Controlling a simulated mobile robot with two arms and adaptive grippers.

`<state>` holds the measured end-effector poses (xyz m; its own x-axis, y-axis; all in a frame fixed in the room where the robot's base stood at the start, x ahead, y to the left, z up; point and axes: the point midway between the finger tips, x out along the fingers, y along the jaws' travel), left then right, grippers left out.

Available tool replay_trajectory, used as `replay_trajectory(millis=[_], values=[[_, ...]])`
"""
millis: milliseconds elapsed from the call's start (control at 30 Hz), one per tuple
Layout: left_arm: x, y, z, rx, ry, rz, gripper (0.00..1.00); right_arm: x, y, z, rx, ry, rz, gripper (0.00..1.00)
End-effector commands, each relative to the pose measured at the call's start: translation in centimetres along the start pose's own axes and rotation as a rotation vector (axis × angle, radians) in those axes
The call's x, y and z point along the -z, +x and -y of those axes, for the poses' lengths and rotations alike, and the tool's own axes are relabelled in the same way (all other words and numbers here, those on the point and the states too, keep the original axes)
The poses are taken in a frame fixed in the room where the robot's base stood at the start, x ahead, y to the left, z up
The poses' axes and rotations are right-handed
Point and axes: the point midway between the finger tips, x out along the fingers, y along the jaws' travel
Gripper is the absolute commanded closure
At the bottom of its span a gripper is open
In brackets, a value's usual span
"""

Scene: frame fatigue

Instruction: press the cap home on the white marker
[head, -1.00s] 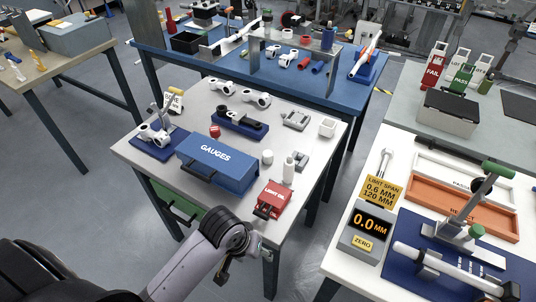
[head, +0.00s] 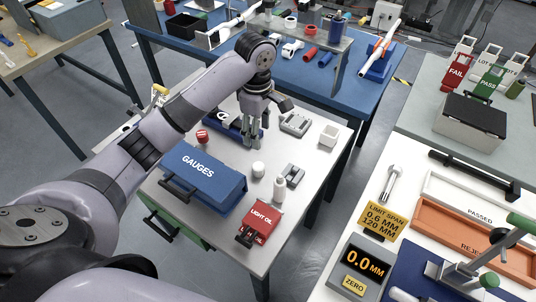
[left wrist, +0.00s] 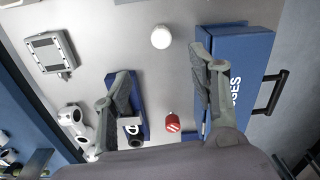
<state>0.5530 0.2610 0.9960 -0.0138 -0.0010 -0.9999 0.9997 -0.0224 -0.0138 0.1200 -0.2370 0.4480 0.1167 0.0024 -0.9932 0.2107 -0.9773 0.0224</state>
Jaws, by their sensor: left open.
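I cannot tell for sure which thing is the white marker. A slim upright white piece with a narrower top (head: 279,188) stands behind the red light oil tray, and a short white cylinder (head: 258,170) stands near it. The cylinder also shows as a white disc in the left wrist view (left wrist: 161,37). No separate marker cap is clear. My left gripper (head: 253,140) is open, pointing down over the grey table, behind the short cylinder. In the left wrist view its fingers (left wrist: 160,98) are spread with nothing held between them. My right gripper is not in view.
The blue GAUGES box (head: 203,178) stands close beside the left gripper. A red striped piece (head: 202,136), a blue tray with a dark part (left wrist: 137,115), a grey block (head: 294,123) and a red LIGHT OIL tray (head: 260,222) crowd the table. The right front edge is clearer.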

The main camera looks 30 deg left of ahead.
Motion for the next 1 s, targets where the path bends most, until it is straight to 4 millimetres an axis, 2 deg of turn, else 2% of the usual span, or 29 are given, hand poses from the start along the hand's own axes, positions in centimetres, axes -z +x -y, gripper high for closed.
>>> replay_trajectory(millis=[67, 133, 300, 433, 500, 600, 700, 800, 1000], values=[[0.2, 0.2, 0.0, 0.005, -0.015, -0.002, 0.46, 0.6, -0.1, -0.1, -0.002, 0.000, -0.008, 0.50], [0.2, 1.1, 0.0, 0.007, -0.018, -0.003, 0.46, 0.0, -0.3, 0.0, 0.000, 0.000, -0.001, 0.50], [0.2, 4.7, 0.1, 0.008, -0.016, -0.002, 0.46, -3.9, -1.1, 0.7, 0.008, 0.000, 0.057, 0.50], [0.2, 7.5, 0.0, 0.006, -0.015, -0.003, 0.46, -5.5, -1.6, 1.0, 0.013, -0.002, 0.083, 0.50], [0.2, 8.9, 0.0, 0.006, -0.016, -0.002, 0.46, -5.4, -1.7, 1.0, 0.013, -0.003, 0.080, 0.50], [0.2, 10.6, -0.1, 0.004, -0.014, -0.001, 0.46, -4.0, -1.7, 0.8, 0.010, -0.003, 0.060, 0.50], [0.2, 11.6, -0.1, 0.002, -0.014, -0.001, 0.46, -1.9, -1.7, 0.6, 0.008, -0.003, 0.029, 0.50], [0.2, 12.0, -0.1, 0.002, -0.013, -0.001, 0.46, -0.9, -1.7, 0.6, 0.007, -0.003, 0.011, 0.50], [0.4, 14.2, -0.7, 0.004, -0.015, -0.001, 0.46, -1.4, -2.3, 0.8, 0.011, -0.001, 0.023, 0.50]])
